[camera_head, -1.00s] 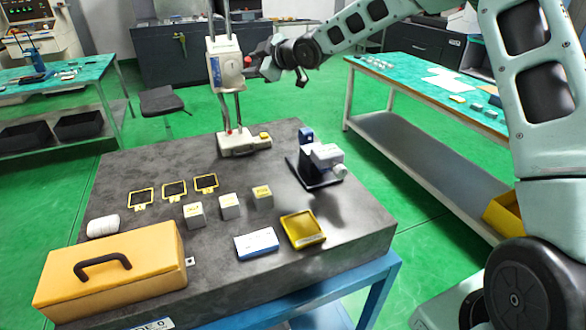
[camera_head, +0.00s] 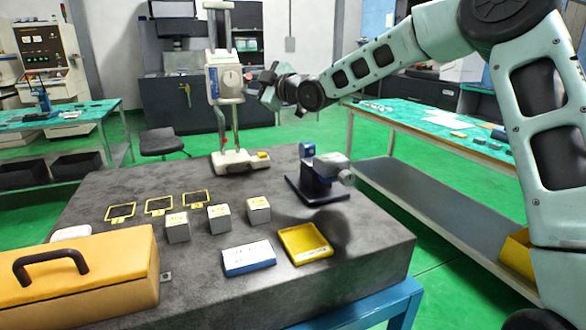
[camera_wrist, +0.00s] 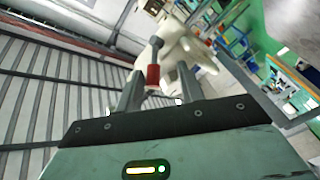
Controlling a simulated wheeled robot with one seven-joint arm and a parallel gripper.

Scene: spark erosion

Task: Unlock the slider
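The tall height gauge has a pale slider (camera_head: 225,83) high on its twin columns, with a round dial on its face. Its white base (camera_head: 240,162) stands on the far part of the dark stone table. My gripper (camera_head: 266,84) is just right of the slider, at about its height. In the wrist view my gripper (camera_wrist: 158,92) is open, its two grey fingers apart. A red knob (camera_wrist: 152,75) on a grey stem shows between the fingers, with visible space on both sides. The pale gauge body (camera_wrist: 185,48) is beyond it. Whether anything touches is unclear.
The stone table (camera_head: 130,185) also bears a dark stand (camera_head: 318,188), small pale blocks (camera_head: 219,218), yellow frames (camera_head: 159,205), a blue-white box (camera_head: 249,258), a yellow tray (camera_head: 304,244) and an orange case (camera_head: 80,275). A green-topped bench (camera_head: 425,125) stands at right.

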